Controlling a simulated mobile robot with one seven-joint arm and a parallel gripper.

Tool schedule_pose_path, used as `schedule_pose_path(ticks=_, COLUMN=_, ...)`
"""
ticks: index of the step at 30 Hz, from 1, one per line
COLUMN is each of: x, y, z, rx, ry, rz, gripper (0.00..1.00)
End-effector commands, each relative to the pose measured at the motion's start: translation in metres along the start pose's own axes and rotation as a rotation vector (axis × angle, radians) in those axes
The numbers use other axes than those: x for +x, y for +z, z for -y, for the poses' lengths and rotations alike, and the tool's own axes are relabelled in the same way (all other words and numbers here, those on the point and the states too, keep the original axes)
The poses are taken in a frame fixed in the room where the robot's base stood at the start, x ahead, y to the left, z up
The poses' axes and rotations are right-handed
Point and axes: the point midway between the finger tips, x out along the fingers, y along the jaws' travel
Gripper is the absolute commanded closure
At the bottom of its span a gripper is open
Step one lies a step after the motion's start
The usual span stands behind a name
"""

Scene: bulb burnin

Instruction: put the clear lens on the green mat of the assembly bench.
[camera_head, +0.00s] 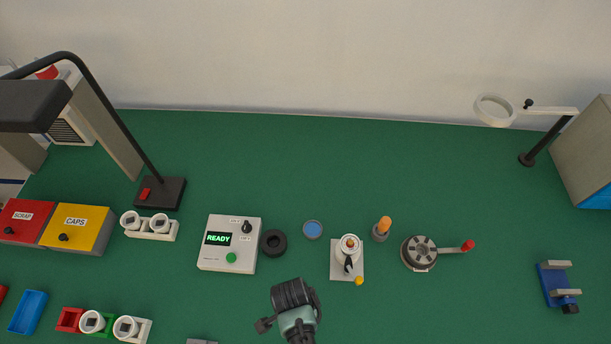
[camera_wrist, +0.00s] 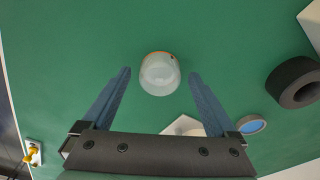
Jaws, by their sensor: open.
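The clear lens (camera_wrist: 160,76) shows in the wrist view as a pale, translucent dome with a thin orange edge at its far side. It appears to rest on the green mat (camera_wrist: 90,40), which also covers the bench in the head view (camera_head: 400,150). My gripper (camera_wrist: 160,72) is open, with its two blue-grey fingers on either side of the lens and green showing in both gaps. In the head view my dark gripper body (camera_head: 292,293) is at the lower middle. The lens and fingertips cannot be made out there.
A black ring (camera_head: 273,243), blue disc (camera_head: 312,229) and READY box (camera_head: 229,243) lie beyond my gripper. A white-based fixture (camera_head: 337,270), orange-topped piece (camera_head: 383,228) and reel (camera_head: 420,253) stand to the right. White socket holders (camera_head: 150,229) are left. The mat's back is clear.

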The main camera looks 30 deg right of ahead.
Motion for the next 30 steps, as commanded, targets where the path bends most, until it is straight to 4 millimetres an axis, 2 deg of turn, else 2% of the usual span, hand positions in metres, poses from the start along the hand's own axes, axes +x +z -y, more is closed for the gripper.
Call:
schedule_pose_path(ticks=8, x=-0.011, y=0.000, z=0.000, rx=0.000, ry=-0.002, rz=0.000, gripper=0.07)
schedule_pose_path(ticks=21, x=-0.090, y=0.000, z=0.001, rx=-0.001, ry=-0.004, rz=0.000, gripper=0.07)
schedule_pose_path(ticks=25, x=-0.109, y=0.000, z=0.001, rx=-0.001, ry=-0.003, rz=0.000, gripper=0.07)
schedule_pose_path(ticks=30, x=-0.121, y=0.000, z=0.000, rx=-0.001, ry=0.000, rz=0.000, gripper=0.07)
